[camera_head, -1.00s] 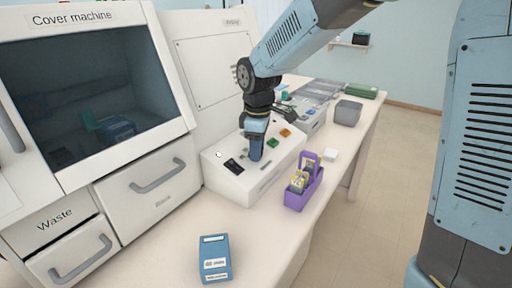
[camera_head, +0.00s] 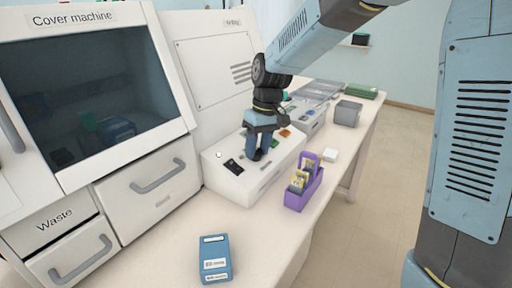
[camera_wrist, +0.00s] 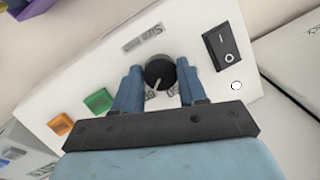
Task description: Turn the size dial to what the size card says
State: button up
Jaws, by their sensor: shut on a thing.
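The size dial (camera_wrist: 160,70) is a round black knob with a pale pointer mark, on the white control box (camera_head: 225,182). In the wrist view, the pointer lies toward my gripper's side, slightly left. My gripper (camera_wrist: 159,79) has its two blue fingers on either side of the dial and is shut on it. In the head view, my gripper (camera_head: 260,157) points down at the box top and hides the dial. A small label (camera_wrist: 142,40) beside the dial appears upside down. I cannot make out a readable size card.
A black rocker switch (camera_wrist: 221,47), a green button (camera_wrist: 98,101) and an orange button (camera_wrist: 61,124) flank the dial. A purple rack (camera_head: 297,197) with yellow-labelled items stands right of the box. A blue box (camera_head: 214,259) lies in front. Bench between them is clear.

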jog(key=shift+w+d+m, duration=0.1)
jog(key=shift+w+m, duration=0.1)
jog(key=shift+m, duration=0.1)
jog(key=o, duration=0.9)
jog(key=shift+c, duration=0.2)
jog(key=shift+o, duration=0.9)
jog(key=shift+s, duration=0.1)
jog(key=shift+r, duration=0.1)
notch_tip(320, 180, up, 13)
jog(key=w+d, duration=0.1)
jog(key=d, duration=0.1)
jog(key=shift+w+d+r, duration=0.15)
